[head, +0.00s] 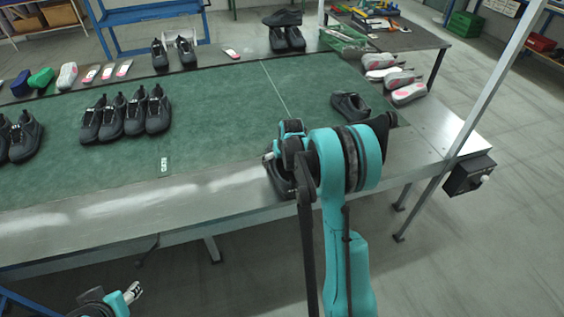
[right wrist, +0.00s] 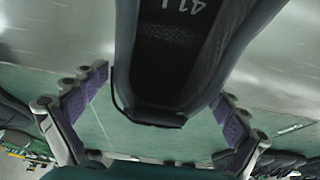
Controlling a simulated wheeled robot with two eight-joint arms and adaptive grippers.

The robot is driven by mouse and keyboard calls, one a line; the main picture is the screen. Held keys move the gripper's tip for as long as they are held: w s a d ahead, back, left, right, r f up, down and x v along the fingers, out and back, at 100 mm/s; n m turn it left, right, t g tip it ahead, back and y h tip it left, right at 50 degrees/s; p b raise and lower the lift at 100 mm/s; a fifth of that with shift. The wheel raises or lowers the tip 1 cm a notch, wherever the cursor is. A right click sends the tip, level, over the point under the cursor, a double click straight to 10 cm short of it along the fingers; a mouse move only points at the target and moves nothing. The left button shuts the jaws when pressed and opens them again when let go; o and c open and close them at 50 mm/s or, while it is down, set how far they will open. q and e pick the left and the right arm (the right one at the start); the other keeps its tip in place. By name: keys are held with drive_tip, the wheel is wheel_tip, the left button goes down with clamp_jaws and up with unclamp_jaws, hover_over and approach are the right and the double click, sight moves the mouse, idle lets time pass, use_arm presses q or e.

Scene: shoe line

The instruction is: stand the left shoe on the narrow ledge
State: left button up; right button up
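The left shoe, dark grey and marked 41 L inside, fills the upper middle of the right wrist view (right wrist: 165,105), its heel towards me. In the head view a dark shoe (head: 279,184) sits below my right gripper, partly hidden by my arm, at the metal front strip (head: 190,195) of the table. My right gripper (right wrist: 160,100) has one purple-padded finger on each side of the heel. My left gripper (head: 132,292) is low at bottom left, off the table, too small to read.
A green mat (head: 225,105) covers the table; its middle is clear. Several dark shoes (head: 125,115) stand at its left. A metal post (head: 490,85) rises at the right corner.

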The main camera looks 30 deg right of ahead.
drive_tip(key=shift+r, duration=0.25)
drive_tip(key=s+a+r+p, duration=0.2)
drive_tip(key=s+a+r, duration=0.25)
drive_tip(key=r, duration=0.35)
drive_tip(key=s+a+r+p, duration=0.3)
drive_tip(key=s+a+r, duration=0.15)
drive_tip(key=r, duration=0.45)
drive_tip(key=s+a+n+t, duration=0.1)
drive_tip(key=s+a, duration=0.5)
drive_tip(key=s, duration=0.4)
drive_tip(key=s+a+r+n+t+y, duration=0.1)
drive_tip(key=s+a, duration=0.5)
drive_tip(key=s, duration=0.3)
drive_tip(key=shift+s+a+n+t, duration=0.25)
drive_tip(key=shift+s+n+t, duration=0.15)
drive_tip(key=shift+r, duration=0.1)
